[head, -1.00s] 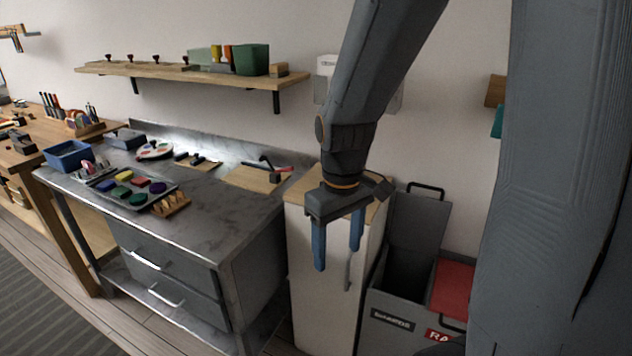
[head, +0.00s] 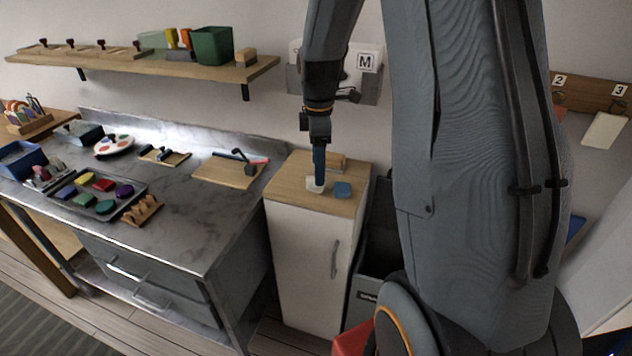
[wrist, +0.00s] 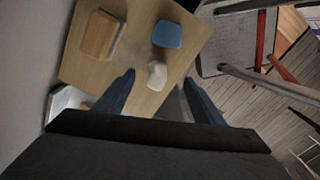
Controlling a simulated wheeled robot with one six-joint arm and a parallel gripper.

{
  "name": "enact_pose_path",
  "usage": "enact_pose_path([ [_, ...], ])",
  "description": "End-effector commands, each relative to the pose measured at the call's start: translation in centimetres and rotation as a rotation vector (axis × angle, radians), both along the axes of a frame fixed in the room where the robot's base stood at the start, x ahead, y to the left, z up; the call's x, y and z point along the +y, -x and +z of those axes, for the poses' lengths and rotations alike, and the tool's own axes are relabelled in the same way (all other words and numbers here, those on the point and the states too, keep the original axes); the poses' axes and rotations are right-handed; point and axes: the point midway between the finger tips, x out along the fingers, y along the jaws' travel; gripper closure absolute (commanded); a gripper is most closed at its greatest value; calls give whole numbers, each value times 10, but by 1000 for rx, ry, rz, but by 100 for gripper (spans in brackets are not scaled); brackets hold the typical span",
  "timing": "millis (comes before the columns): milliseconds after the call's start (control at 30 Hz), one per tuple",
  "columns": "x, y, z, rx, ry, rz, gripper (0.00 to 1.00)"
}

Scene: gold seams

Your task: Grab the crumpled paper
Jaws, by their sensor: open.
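The crumpled paper (head: 314,185) is a small whitish lump on the wooden top of a narrow white cabinet. In the wrist view the paper (wrist: 157,74) lies just ahead of my fingertips, between their lines. My gripper (head: 319,178) points down over the cabinet top, its blue fingers seen edge-on close to the paper and partly in front of it. In the wrist view my gripper (wrist: 158,85) is open, with nothing between its fingers. I cannot tell the exact height of the fingertips above the top.
A blue block (head: 343,190) lies right beside the paper. A wooden block (head: 337,161) lies behind, towards the wall. The cabinet top (head: 286,178) is small, with a metal counter (head: 190,215) to its left and a grey bin (head: 365,285) to its right.

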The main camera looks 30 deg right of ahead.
Motion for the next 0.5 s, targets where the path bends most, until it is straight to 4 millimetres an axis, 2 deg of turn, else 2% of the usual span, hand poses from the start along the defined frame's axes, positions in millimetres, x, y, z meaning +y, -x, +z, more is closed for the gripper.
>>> enact_pose_path([
  [300,-5,-3,-37,2,-1,-4,38],
  [500,-6,-4,-45,-1,0,-6,38],
])
